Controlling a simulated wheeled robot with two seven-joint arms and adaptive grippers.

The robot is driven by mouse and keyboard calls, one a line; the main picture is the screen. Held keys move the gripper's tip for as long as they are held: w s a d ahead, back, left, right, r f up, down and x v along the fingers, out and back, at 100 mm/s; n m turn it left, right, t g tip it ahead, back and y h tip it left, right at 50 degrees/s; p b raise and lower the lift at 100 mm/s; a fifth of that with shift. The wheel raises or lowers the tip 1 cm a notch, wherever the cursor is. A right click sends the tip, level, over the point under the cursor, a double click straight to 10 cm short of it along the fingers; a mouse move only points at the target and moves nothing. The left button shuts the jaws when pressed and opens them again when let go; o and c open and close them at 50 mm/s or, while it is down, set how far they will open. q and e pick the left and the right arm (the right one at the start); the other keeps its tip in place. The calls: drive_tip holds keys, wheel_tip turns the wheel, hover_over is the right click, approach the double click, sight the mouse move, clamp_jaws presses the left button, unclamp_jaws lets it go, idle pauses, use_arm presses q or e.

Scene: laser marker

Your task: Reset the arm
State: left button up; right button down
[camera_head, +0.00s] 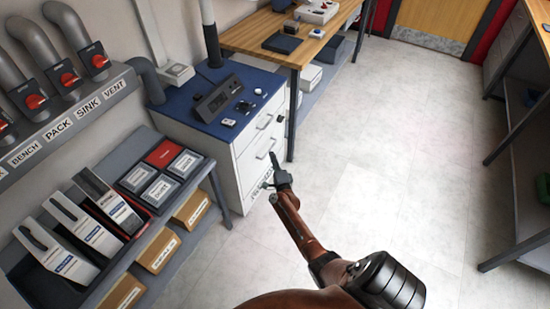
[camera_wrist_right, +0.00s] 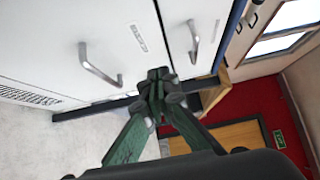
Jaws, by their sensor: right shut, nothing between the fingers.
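My right arm reaches up from the bottom of the head view. Its gripper (camera_head: 277,170) is in front of the white drawer cabinet (camera_head: 243,165), at the height of its drawers in the picture. In the right wrist view the green fingers of my right gripper (camera_wrist_right: 158,78) meet at their tips. The gripper is shut with nothing between the fingers. White drawer fronts with metal handles (camera_wrist_right: 100,66) lie beyond the fingertips. I cannot tell the exact gap to the cabinet. My left gripper is not in view.
A blue-topped bench (camera_head: 190,110) carries a dark device (camera_head: 218,98). A grey rack (camera_head: 150,225) with boxes stands at left. A wooden table (camera_head: 270,40) is at the back, another bench (camera_head: 515,130) at right. The pale floor (camera_head: 390,190) between them is clear.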

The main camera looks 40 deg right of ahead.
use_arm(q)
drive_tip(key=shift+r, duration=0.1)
use_arm(e)
drive_tip(key=shift+s+a, duration=0.15)
drive_tip(key=shift+s, duration=0.25)
drive_tip(key=shift+f, duration=0.1)
